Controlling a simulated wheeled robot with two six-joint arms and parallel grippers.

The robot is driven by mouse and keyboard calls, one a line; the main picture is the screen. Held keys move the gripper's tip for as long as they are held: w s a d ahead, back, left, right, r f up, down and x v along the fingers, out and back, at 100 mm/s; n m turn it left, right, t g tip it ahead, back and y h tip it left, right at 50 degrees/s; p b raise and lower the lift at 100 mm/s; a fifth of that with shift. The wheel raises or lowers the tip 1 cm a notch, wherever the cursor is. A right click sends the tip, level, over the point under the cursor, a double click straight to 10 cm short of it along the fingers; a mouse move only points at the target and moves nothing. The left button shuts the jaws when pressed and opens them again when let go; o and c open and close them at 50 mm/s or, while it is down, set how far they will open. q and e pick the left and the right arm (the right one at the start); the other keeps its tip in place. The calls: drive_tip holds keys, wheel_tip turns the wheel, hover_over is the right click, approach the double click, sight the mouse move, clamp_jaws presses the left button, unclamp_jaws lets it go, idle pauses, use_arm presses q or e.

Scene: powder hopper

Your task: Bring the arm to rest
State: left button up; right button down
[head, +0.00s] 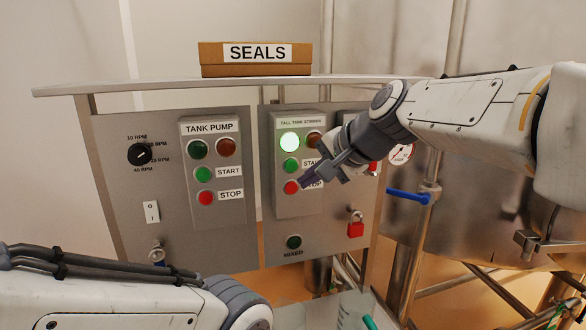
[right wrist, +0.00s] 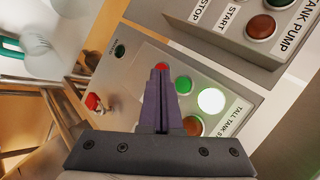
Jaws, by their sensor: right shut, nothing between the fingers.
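My right arm (head: 455,108) reaches in from the right in the head view. My right gripper (head: 307,180) is shut and empty, with its tips in front of the tall tank stirrer box (head: 299,122), close to its red stop button (head: 291,187). I cannot tell whether the tips touch it. In the right wrist view the shut fingers (right wrist: 159,95) point toward that red button (right wrist: 161,67). The green lamp (head: 290,142) on this box is lit bright. My left arm (head: 130,300) crosses the lower left; its gripper is out of view.
The tank pump box (head: 210,165) stands to the left on the grey panel. A SEALS box (head: 255,59) sits on the shelf above. A red padlock (head: 355,229), a blue valve handle (head: 408,196) and a steel tank (head: 470,205) are at right. Glassware (right wrist: 35,50) shows in the wrist view.

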idle(0.3)
drive_tip(key=s+d+f+n+g+h+b, duration=0.1)
drive_tip(key=s+f+n, duration=0.6)
drive_tip(key=s+f, duration=0.8)
drive_tip(key=s+d+f+n+g+h+b, duration=0.2)
drive_tip(key=s+f+n+g+h+b, duration=0.2)
drive_tip(key=s+f, duration=1.1)
drive_tip(key=n+g+b, duration=0.2)
drive_tip(key=n, duration=0.1)
drive_tip(key=shift+s+d+f+n, duration=0.15)
drive_tip(key=shift+d+f+n, duration=0.15)
drive_tip(key=shift+f+n, duration=0.1)
